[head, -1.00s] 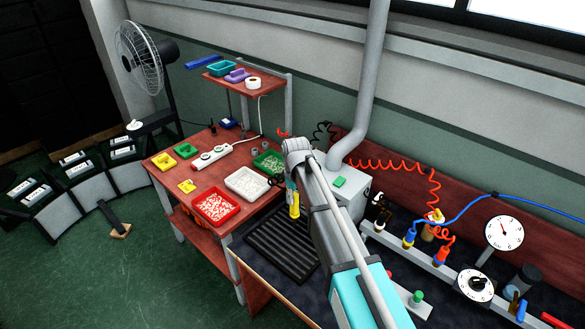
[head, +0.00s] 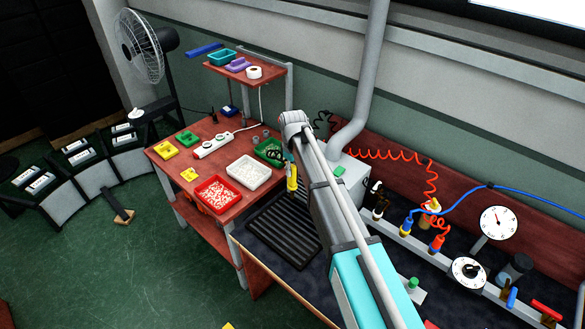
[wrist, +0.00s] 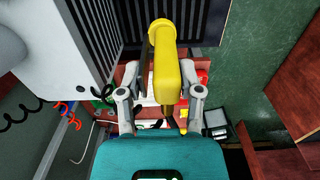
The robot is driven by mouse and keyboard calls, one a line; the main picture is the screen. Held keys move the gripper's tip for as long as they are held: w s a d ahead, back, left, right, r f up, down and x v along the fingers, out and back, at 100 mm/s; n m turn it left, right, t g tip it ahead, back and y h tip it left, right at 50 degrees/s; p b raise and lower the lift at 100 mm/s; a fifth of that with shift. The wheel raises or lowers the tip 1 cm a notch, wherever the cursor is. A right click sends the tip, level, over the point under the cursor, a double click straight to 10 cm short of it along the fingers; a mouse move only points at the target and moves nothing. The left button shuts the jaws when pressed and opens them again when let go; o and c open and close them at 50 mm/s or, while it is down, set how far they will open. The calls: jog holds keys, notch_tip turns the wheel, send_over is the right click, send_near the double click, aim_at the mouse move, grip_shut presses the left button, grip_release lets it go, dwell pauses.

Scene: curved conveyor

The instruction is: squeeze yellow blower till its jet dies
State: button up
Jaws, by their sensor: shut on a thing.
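The yellow blower (wrist: 166,72) is in the middle of the wrist view, between the two grey fingers of my gripper (wrist: 162,97). The fingers are shut on it from both sides. A dark strip runs along its left side. In the head view the yellow blower (head: 292,183) hangs upright at the end of my arm, above the black ribbed mat (head: 268,228). My arm hides part of the gripper there. No jet of air can be seen in either view.
A red table (head: 207,170) left of the bench holds a red tray (head: 220,207), a white tray (head: 266,179) and small boxes. A grey box (head: 352,170) stands right of the blower. A fan (head: 139,47) stands at the back left. Hoses and a gauge (head: 497,222) are right.

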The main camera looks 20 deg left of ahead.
aim_at(292, 182)
jog(key=shift+f+b, duration=1.65)
jog(key=shift+f, duration=0.2)
